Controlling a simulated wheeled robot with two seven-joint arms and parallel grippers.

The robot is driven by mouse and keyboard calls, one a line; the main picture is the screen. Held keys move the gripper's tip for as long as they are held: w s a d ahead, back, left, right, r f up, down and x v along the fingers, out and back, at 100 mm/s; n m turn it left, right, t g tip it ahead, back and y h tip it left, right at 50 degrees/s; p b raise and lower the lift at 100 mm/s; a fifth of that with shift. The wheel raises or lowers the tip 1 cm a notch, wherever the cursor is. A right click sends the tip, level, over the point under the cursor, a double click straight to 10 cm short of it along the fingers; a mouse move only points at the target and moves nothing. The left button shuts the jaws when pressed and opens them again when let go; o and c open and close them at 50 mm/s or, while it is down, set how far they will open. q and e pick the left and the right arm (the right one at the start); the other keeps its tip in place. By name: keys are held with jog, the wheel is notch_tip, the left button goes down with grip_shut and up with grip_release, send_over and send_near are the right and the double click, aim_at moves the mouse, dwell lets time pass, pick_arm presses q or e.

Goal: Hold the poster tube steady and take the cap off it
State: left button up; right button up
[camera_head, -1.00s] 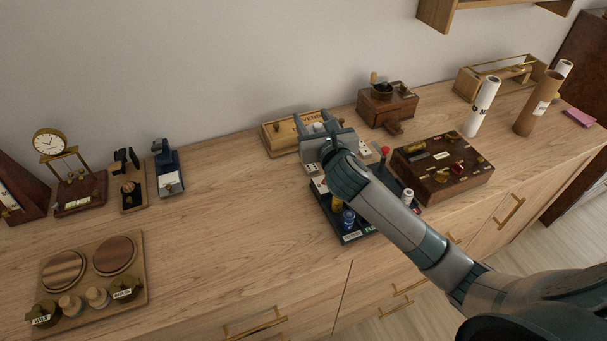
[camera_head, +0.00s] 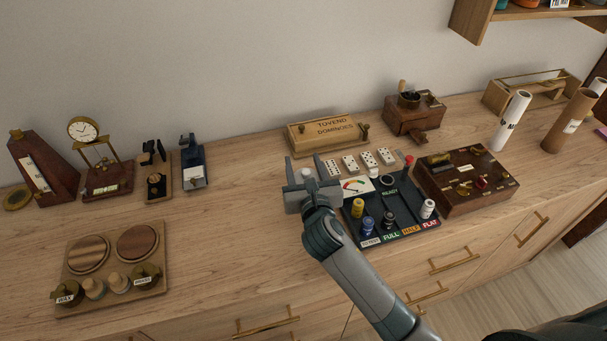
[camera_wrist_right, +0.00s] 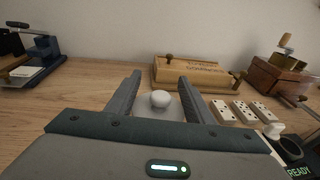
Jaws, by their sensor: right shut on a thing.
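My right gripper (camera_head: 310,178) is over the worktop, to the left of the dark panel. It is shut on a small white round-topped piece (camera_wrist_right: 160,98), which shows between the fingers in the right wrist view; it looks like a cap, but I cannot tell for certain. A brown cardboard tube (camera_head: 572,124) with a white label stands upright at the far right, well away from the gripper. A white tube with black lettering (camera_head: 510,123) stands upright beside it. I cannot make out clearly whether their tops are closed. My left gripper is not in view.
A dark panel with knobs (camera_head: 405,218), a domino box (camera_head: 327,135) with several dominoes, a wooden box (camera_head: 466,182) and a grinder (camera_head: 414,117) stand near the gripper. A tray with round lids (camera_head: 112,262) is at left. Bare worktop (camera_head: 225,225) lies between.

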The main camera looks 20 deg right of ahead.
aim_at(303, 176)
notch_tip(303, 176, down, 3)
jog(key=shift+f, duration=0.2)
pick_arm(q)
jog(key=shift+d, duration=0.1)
pick_arm(e)
jog(key=shift+f, duration=0.3)
jog(key=shift+f, duration=0.3)
